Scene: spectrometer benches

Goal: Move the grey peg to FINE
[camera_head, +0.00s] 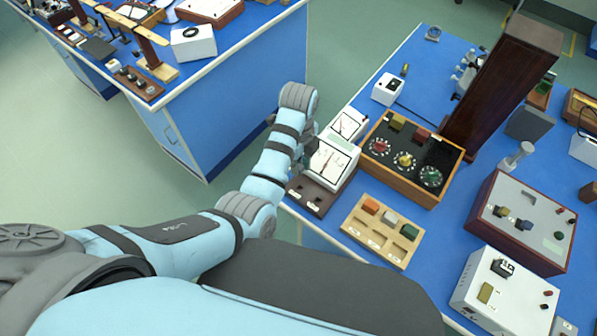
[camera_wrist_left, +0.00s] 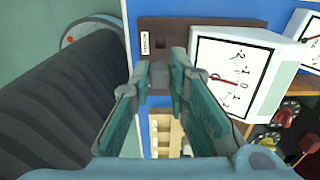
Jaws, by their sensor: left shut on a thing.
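My left gripper (camera_wrist_left: 158,78) is shut on a small grey piece that looks like the grey peg (camera_wrist_left: 159,74); the fingers cover most of it. It is over the dark brown slotted block (camera_wrist_left: 173,30), near its lower edge in the left wrist view. That block has a small white label beside a dark square slot; I cannot read the label for certain. In the head view the block (camera_head: 310,196) lies by the bench edge, and my left wrist hides the fingertips. My right gripper is not in view.
A wooden-framed dial box (camera_head: 411,157) is behind the tray. A tall dark wooden column (camera_head: 505,80) rises behind it. Floor lies left of the bench edge.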

